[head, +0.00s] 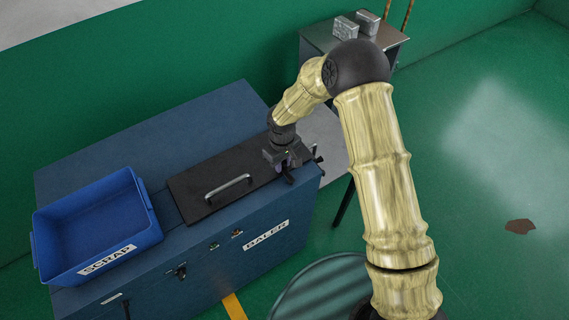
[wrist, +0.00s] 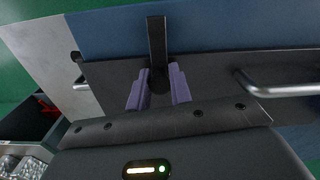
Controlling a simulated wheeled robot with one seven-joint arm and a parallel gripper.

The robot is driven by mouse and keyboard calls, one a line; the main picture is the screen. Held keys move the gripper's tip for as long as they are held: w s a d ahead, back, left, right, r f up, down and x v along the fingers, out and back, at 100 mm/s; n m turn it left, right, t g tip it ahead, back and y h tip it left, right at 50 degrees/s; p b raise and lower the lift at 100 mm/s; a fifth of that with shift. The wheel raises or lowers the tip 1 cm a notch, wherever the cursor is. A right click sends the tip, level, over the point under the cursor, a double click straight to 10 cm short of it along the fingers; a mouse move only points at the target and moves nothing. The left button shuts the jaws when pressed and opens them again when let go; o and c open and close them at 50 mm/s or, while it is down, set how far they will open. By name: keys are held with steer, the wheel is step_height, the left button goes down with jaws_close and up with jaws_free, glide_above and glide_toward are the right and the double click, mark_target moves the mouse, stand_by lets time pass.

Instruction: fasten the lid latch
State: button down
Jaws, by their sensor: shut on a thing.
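The dark lid (head: 205,170) lies flat on top of the blue baler (head: 225,270), with a metal bar handle (head: 228,187) on it. The lid also fills the middle of the wrist view (wrist: 210,75), with the handle at the right (wrist: 275,88). My gripper (head: 287,172) is at the lid's right end. The bar reaches from between the fingers over the lid's edge towards the blue top. In the head view my gripper mostly hides the latch.
A blue SCRAP bin (head: 152,232) stands on the baler's left part. A grey shelf (head: 328,135) adjoins the baler's right side. A metal table (head: 320,36) with foil blocks (head: 345,27) stands behind. The green floor at right is open, with a brown patch (head: 520,226).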

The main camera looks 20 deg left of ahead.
steer(key=shift+n, duration=0.4)
steer(key=c, duration=1.4)
jaws_free()
steer(key=shift+o, duration=0.2)
steer(key=shift+r, duration=0.1)
step_height(320, 180, up, 17)
steer(key=b, duration=0.4)
steer(key=shift+r, duration=0.15)
